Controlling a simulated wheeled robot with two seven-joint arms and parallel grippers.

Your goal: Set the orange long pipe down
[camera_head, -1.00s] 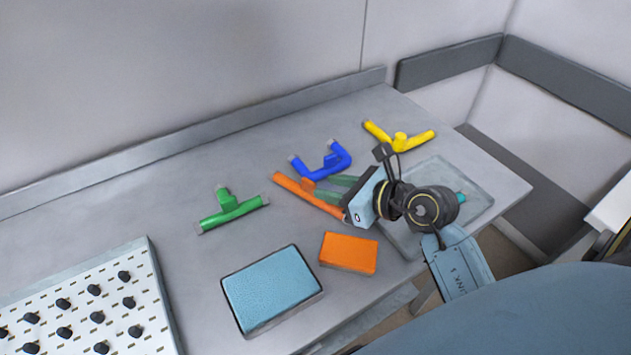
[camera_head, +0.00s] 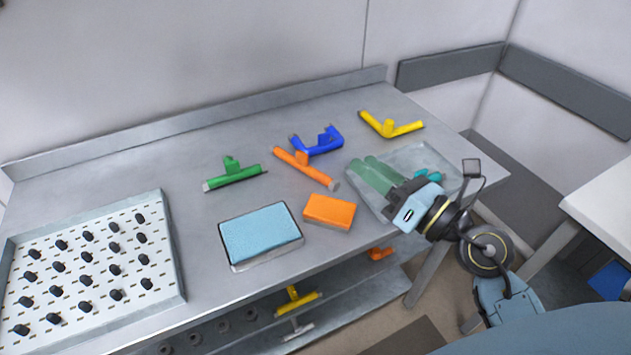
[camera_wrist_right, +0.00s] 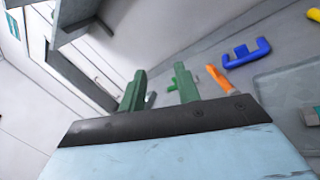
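The orange long pipe (camera_head: 303,166) lies on the grey table between the green pipe (camera_head: 234,177) and the tray, beside the blue pipe (camera_head: 318,143). In the right wrist view the orange pipe (camera_wrist_right: 219,80) shows just right of the fingers. My right gripper (camera_head: 362,166) is to the right of the pipe, apart from it, over the clear tray. Its two green fingers (camera_wrist_right: 160,85) are spread apart with nothing held between them. My left gripper is not in view.
A yellow pipe (camera_head: 391,125) lies at the back right. A clear tray (camera_head: 440,155) holds a teal item. A blue sponge-like block (camera_head: 260,232) and an orange block (camera_head: 329,211) lie in front. A white pegboard (camera_head: 170,250) fills the left. A lower shelf (camera_head: 340,310) holds more parts.

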